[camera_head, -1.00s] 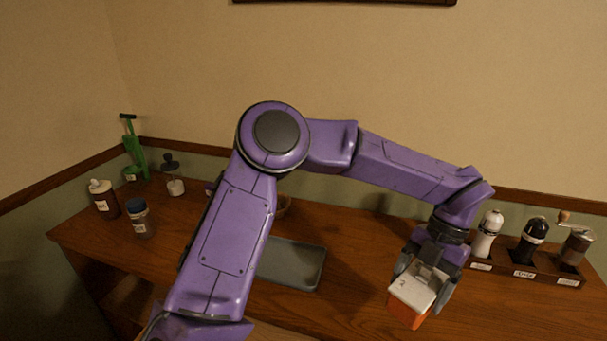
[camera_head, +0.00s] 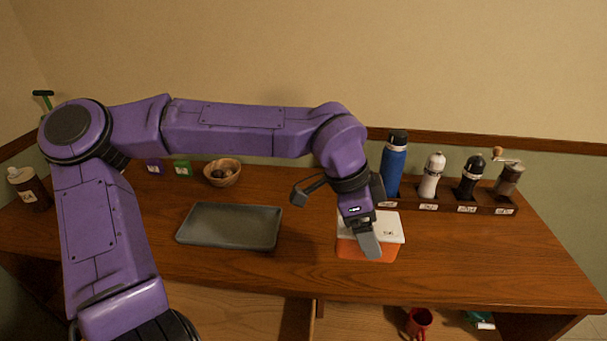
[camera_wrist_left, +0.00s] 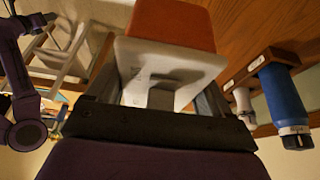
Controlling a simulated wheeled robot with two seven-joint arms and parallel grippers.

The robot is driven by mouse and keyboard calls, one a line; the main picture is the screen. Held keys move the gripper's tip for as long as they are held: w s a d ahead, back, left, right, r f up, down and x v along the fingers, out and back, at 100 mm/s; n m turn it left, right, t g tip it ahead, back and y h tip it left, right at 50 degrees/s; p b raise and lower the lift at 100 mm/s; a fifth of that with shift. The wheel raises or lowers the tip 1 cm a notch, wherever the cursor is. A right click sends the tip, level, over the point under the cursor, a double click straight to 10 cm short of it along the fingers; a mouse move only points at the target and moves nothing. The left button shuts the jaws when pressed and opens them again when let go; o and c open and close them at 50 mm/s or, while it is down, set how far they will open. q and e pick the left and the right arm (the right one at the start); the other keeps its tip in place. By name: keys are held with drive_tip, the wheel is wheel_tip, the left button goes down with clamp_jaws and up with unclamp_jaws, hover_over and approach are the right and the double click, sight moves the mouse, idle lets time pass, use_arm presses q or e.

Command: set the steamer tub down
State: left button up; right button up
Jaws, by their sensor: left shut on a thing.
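The steamer tub is orange with a white lid (camera_head: 388,229). My left gripper (camera_head: 362,238) is shut on it at the lid, coming from above, with one finger showing on the near side. In the left wrist view the lid (camera_wrist_left: 165,62) sits between the two fingers, and the orange body (camera_wrist_left: 172,20) lies beyond it. The tub looks upright, at or just above the wooden counter (camera_head: 480,265); I cannot tell if its bottom touches. My right gripper is not in view.
A grey tray (camera_head: 230,227) lies left of the tub. Behind and right, a rack (camera_head: 450,205) holds a blue bottle (camera_head: 392,165) and several mills. A wooden bowl (camera_head: 222,173) stands farther back. The counter right of the tub is clear.

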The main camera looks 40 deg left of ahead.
use_arm(q)
drive_tip(key=w+a+f+p, duration=0.2)
drive_tip(key=w+f, duration=0.1)
drive_tip(key=w, duration=0.1)
drive_tip(key=w+a+f+p, duration=0.1)
drive_tip(key=w+a+f, duration=0.1)
drive_tip(key=w+f, duration=0.1)
drive_tip(key=w+a+f+p, duration=0.2)
drive_tip(key=w+f, duration=0.1)
drive_tip(key=w, duration=0.2)
drive_tip(key=shift+w+a+f+p, duration=0.1)
drive_tip(key=shift+w+f+p, duration=0.1)
drive_tip(key=shift+f+p, duration=0.15)
wheel_tip(320, 180, down, 3)
drive_tip(key=shift+w+r, duration=0.1)
drive_tip(key=shift+r, duration=0.1)
drive_tip(key=shift+f, duration=0.4)
drive_tip(key=o, duration=1.1)
drive_tip(key=b+v, duration=0.1)
drive_tip(key=v, duration=1.1)
drive_tip(key=shift+r, duration=0.1)
